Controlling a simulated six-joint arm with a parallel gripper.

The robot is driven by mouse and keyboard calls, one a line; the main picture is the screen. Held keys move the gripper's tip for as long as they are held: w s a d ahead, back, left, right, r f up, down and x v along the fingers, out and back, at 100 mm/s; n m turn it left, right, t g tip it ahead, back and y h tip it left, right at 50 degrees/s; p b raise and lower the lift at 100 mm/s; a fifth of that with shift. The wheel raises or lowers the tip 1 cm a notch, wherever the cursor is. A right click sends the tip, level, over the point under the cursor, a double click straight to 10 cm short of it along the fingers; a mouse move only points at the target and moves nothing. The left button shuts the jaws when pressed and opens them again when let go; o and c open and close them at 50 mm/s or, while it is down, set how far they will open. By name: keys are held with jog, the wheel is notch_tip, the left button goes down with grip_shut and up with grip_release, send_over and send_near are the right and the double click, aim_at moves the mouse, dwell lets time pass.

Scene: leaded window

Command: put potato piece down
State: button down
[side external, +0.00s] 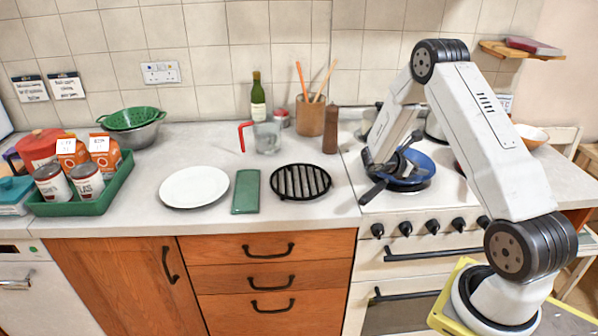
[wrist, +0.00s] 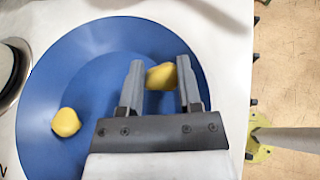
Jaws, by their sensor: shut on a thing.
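My gripper (wrist: 161,85) is shut on a yellow potato piece (wrist: 161,77) in the wrist view, with one finger on either side of it. Below it is the blue pan (wrist: 60,85); I cannot tell whether the held piece touches the pan. Another yellow potato piece (wrist: 66,122) lies in the pan at the left. In the side external view the blue pan (side external: 422,163) sits on the stove with its dark handle toward the front left. My gripper (side external: 397,172) is down at the pan there, and the potato pieces cannot be made out.
A pepper mill (side external: 331,130) and a wooden utensil pot (side external: 310,115) stand left of the stove. A black trivet (side external: 300,182), a green cloth-like slab (side external: 246,191) and a white plate (side external: 195,187) lie on the counter. A green tray (side external: 100,205) holds cans and cartons.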

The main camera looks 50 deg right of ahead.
jog(key=shift+f, duration=0.25)
jog(key=shift+c, duration=0.8)
grip_release()
jog(key=shift+s, duration=0.1)
jog(key=shift+r, duration=0.6)
jog(key=v, duration=1.2)
jog(key=shift+a, duration=0.15)
